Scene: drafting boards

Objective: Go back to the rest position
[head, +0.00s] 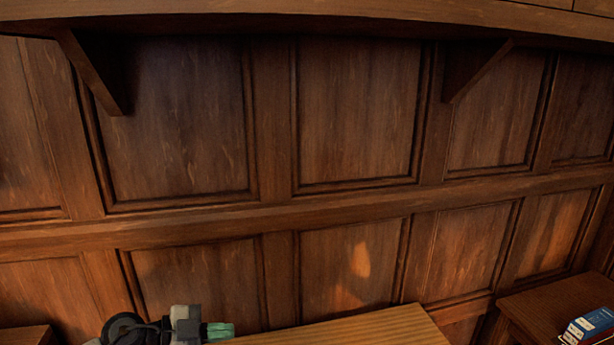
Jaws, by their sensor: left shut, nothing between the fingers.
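My left gripper (218,331) shows at the bottom edge of the head view, left of centre. Its greenish fingertips point to the right, are shut and hold nothing. They are close to the left end of a light wooden board or tabletop (385,328) in the picture; I cannot tell whether they touch it. My right gripper is not in view.
A panelled wooden wall (355,110) fills most of the view. A wooden shelf (330,18) on brackets crosses the top. At the lower right, books (592,326) rest on a wooden surface (540,300). The space before the wall is clear.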

